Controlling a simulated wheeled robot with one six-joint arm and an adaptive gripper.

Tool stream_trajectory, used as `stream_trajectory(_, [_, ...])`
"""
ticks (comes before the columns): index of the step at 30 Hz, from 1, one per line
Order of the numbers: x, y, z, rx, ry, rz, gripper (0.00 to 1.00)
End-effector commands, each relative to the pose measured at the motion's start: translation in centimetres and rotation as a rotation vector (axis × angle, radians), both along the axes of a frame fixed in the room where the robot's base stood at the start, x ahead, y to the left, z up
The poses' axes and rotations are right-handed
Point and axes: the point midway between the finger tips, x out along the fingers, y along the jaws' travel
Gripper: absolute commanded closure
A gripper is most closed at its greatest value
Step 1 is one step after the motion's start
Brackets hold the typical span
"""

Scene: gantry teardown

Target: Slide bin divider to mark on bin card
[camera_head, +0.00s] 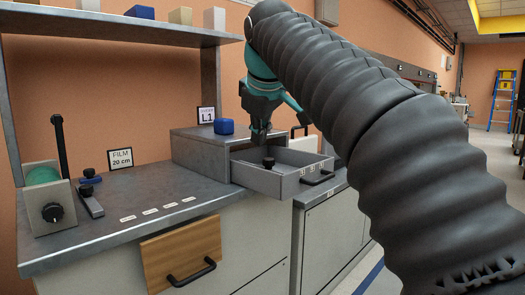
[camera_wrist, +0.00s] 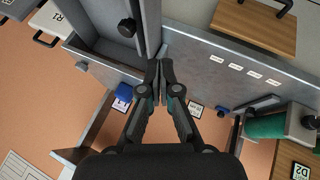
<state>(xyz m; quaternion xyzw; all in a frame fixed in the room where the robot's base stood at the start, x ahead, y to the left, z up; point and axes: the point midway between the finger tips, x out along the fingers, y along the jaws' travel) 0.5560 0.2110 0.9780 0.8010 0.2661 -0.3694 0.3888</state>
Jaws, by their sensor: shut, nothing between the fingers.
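A grey open drawer-like bin (camera_head: 275,183) is pulled out of a grey housing on the bench. A black knob (camera_head: 268,162) stands inside it, apparently on the divider; the divider plate itself is hard to make out. The knob also shows in the wrist view (camera_wrist: 127,27), left of my fingers. A card marked "FILM 20 cm" (camera_head: 120,158) stands on the bench, and a card marked "L1" (camera_head: 206,114) stands on the housing. I cannot tell a mark on either. My gripper (camera_head: 260,138) is shut and empty, pointing down above the bin near the knob. It also shows in the wrist view (camera_wrist: 160,70).
A blue block (camera_head: 224,126) sits on the housing beside the bin. A wooden drawer front (camera_head: 180,255) juts out below. The bench middle is clear.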

Motion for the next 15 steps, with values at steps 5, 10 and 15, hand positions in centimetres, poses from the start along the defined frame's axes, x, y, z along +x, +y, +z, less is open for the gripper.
stream_trajectory(5, [1.4,0.3,-2.2,-0.001,0.003,-0.002,1.0])
stream_trajectory(10, [3.2,0.7,-4.8,-0.001,0.003,-0.002,1.0])
stream_trajectory(15, [5.1,1.2,-7.3,0.0,0.004,-0.002,1.0])
